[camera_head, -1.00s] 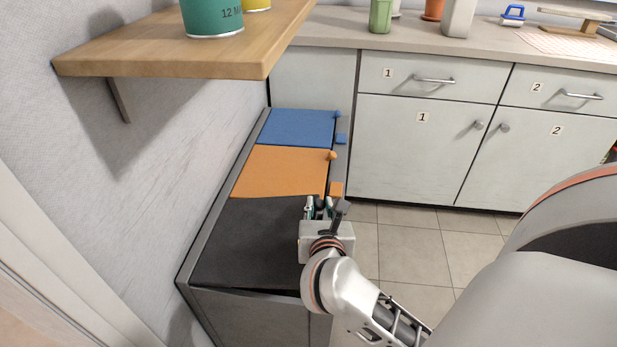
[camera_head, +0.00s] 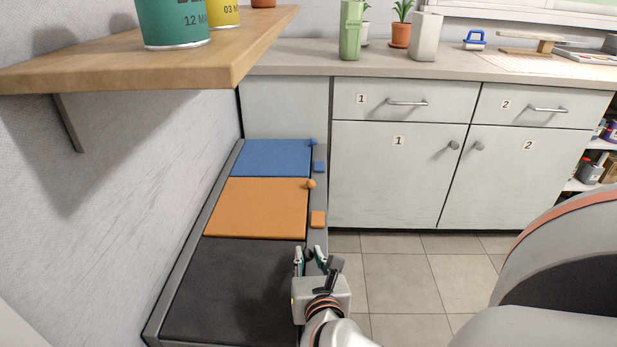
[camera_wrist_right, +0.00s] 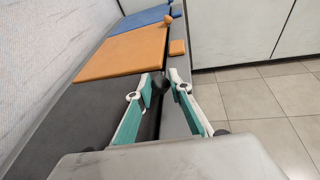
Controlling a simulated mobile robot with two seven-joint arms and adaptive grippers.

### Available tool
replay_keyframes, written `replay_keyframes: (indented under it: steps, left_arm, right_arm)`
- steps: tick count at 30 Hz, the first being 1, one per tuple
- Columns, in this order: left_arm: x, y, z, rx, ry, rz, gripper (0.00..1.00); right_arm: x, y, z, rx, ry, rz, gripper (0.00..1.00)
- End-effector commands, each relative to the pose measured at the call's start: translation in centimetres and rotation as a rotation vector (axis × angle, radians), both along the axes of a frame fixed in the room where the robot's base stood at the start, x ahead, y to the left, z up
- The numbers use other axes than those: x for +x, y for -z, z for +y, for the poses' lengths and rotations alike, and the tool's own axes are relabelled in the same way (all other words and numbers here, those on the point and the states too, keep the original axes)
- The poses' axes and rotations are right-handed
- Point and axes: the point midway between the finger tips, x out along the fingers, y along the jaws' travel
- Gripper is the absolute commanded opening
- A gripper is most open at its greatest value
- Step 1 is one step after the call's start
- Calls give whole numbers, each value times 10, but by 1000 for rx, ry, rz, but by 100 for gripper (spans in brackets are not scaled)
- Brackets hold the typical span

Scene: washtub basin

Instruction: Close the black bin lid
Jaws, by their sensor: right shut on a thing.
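The black bin lid (camera_head: 235,285) is the nearest of three lids on the grey bin unit along the left wall. It looks flat, about level with the orange lid behind it, and also shows in the right wrist view (camera_wrist_right: 95,110). My right gripper (camera_head: 310,262) is at the lid's right edge, its fingers shut on a dark knob (camera_wrist_right: 160,83) of the black lid. The fingers partly hide the knob. My left gripper is not in view.
The orange lid (camera_head: 257,208) and blue lid (camera_head: 273,158) lie flat behind, with knobs at their right edges. A wooden shelf (camera_head: 230,60) with cans overhangs from the left wall. Grey cabinets (camera_head: 390,175) stand at the back. The tiled floor (camera_head: 395,280) at right is clear.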

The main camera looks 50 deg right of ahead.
Motion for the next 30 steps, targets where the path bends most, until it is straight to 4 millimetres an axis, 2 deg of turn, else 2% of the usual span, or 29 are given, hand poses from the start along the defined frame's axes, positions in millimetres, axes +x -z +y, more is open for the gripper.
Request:
replay_keyframes:
  steps: [1, 2, 3, 19, 23, 30]
  left_arm:
    - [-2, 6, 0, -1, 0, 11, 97]
    - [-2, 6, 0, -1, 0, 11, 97]
    - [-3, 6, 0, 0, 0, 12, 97]
    - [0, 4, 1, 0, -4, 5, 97]
    - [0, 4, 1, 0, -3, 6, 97]
    - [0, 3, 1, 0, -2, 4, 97]
  right_arm:
    - [-8, 22, -4, 11, 15, 42, 0]
    - [-8, 22, -4, 13, 16, 42, 28]
    - [-8, 22, -4, 13, 15, 43, 36]
    - [-12, 20, 4, 16, 9, 43, 36]
    - [-24, 13, 15, 17, 6, 41, 36]
    - [-59, -7, 44, 14, 8, 31, 36]
